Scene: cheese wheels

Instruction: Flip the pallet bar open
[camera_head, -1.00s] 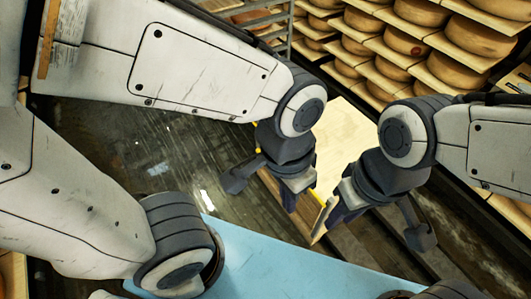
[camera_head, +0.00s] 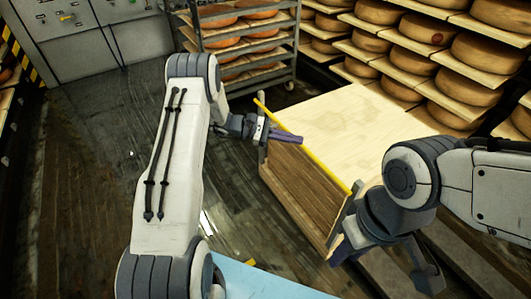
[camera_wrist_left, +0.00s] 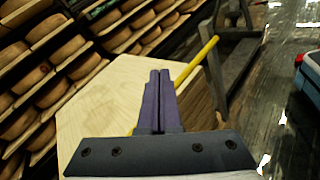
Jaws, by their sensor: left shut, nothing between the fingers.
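The yellow pallet bar (camera_head: 322,167) runs along the top front edge of a stack of pale wooden boards (camera_head: 345,125), between grey end brackets. It also shows in the left wrist view (camera_wrist_left: 197,61), partly hidden behind my fingers. My left gripper (camera_head: 300,138) is shut and empty, its purple fingers over or beside the bar near its far-left end. I cannot tell whether they touch it. My right gripper (camera_head: 340,248) is at the near-right end of the stack, by the near bracket. Its fingers are mostly hidden by the wrist, so their opening is unclear.
A metal rack with orange cheeses (camera_head: 245,40) stands behind the stack. Shelves of cheese wheels (camera_head: 460,60) fill the back right. A grey control cabinet (camera_head: 80,35) is at the back left. The wet dark floor left of the stack is mostly clear.

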